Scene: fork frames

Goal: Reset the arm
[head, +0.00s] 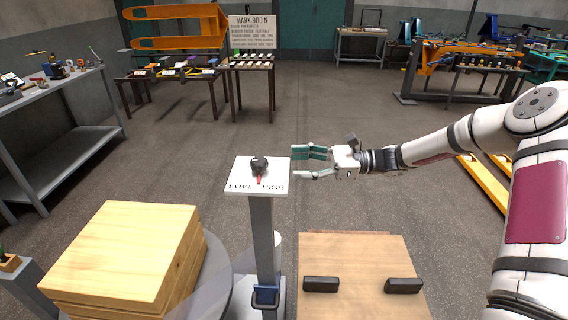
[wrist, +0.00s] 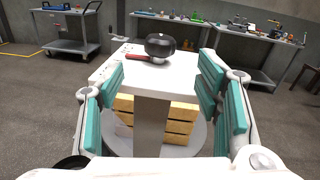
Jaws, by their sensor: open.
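My gripper (head: 312,164) is open and empty in the head view, pointing left, just right of a white switch panel on a grey post. In the wrist view its teal-padded fingers (wrist: 166,95) stand apart, with the panel (wrist: 112,70) beyond and between them. The panel (head: 238,178) carries a round black knob (head: 259,165) with a red pointer (head: 258,180) and the words LOW and HIGH. The knob also shows in the wrist view (wrist: 160,45). No contact between the fingers and the knob shows. My white arm reaches in from the right.
Stacked wooden boards (head: 125,250) sit on a round grey platform (head: 217,285) at lower left. A wooden board with two black blocks (head: 360,260) lies at lower centre. A workbench (head: 60,90) stands at left. A sign (head: 252,32) stands behind. Open floor lies beyond the panel.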

